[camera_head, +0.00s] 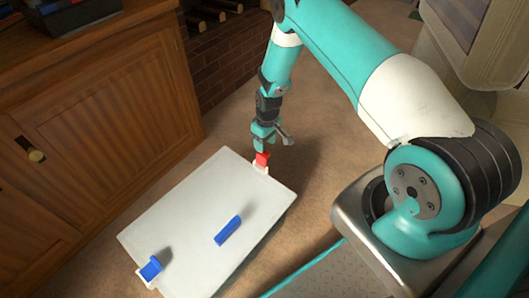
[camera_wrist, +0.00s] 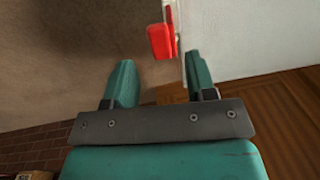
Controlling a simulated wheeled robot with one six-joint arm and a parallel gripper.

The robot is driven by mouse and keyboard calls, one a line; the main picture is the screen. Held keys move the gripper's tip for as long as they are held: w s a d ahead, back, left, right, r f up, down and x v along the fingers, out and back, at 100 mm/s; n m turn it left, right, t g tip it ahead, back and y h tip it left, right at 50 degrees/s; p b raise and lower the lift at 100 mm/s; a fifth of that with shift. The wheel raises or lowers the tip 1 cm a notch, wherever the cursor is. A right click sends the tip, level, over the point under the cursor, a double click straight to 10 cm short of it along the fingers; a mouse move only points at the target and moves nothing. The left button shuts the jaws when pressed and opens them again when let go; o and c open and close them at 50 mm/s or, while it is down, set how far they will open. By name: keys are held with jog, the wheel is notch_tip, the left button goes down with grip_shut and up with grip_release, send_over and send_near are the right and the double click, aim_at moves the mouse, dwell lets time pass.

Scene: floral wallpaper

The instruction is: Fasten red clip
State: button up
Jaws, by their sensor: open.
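A white box (camera_head: 195,215) lies on the floor, seen from above. The red clip (camera_head: 262,159) is at its far right corner, on a small white mount (camera_head: 261,169), and sticks up. A blue clip (camera_head: 150,268) sits on a white mount at the near left corner. My gripper (camera_head: 272,141) is open just beyond the red clip. In the wrist view, my open gripper (camera_wrist: 161,62) has the red clip (camera_wrist: 161,42) just ahead of its fingertips, nearer the right finger. Nothing is held. I cannot tell whether a finger touches the clip.
A blue handle (camera_head: 228,231) stands on the box's top. A wooden cabinet (camera_head: 95,110) is at the left, with a brick hearth (camera_head: 222,58) behind. Beige carpet (camera_head: 330,160) lies free between the box and my base.

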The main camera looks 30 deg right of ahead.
aim_at(263, 158)
jog(key=f, duration=0.4)
jog(key=shift+a+b, duration=0.2)
jog(key=shift+b, duration=0.15)
jog(key=c, duration=0.8)
jog(key=shift+r+h, duration=0.15)
jog(key=shift+h, duration=0.15)
